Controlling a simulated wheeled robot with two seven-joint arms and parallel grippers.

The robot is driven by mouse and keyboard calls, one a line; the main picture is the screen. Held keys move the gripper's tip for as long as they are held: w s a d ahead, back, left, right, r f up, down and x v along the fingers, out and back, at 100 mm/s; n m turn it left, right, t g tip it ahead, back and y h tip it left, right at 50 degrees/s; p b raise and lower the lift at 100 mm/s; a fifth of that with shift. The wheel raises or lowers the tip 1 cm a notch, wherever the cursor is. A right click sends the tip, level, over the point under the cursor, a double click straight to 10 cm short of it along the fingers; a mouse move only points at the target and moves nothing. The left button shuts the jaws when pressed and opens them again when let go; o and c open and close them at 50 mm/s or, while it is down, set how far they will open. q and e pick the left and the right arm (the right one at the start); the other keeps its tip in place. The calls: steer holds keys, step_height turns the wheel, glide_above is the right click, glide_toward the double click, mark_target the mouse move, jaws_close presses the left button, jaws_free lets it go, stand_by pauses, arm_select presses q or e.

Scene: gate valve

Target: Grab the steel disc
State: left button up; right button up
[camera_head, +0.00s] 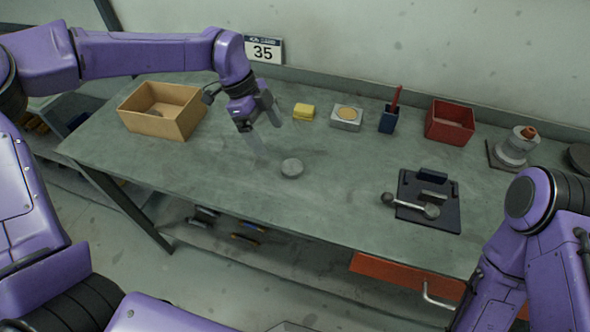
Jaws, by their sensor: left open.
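The steel disc (292,168) is a small grey round piece lying flat on the green-grey bench top (240,180), near the middle. My left gripper (262,120) hangs from the purple arm above the bench, up and to the left of the disc. It is open and apart from the disc, with nothing seen between its fingers. My right arm is at the lower right of the view. Its gripper is not visible.
A cardboard box (165,111) stands at the left. Along the back are a yellow sponge (304,111), a grey tin (346,118), a blue cup (388,121) and a red bin (450,122). A black fixture (428,200) with a lever lies right. Bench around the disc is clear.

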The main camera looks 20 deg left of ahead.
arm_select(q)
steer(key=p, duration=0.1)
glide_toward(291, 166)
steer(key=f, duration=0.2)
steer(key=shift+s+f, duration=0.2)
steer(key=shift+f, duration=0.2)
steer(key=shift+s+d+f+p, duration=0.1)
steer(key=shift+d+f+p, duration=0.15)
steer(key=shift+p, duration=0.1)
steer(key=shift+d+f+p, duration=0.9)
steer(key=shift+d+f, duration=0.05)
steer(key=shift+f, duration=0.1)
steer(key=shift+w+x, duration=0.25)
steer(key=shift+x, duration=0.95)
steer(key=shift+s+a, duration=0.1)
steer(key=c, duration=1.4)
steer(key=shift+c, duration=0.2)
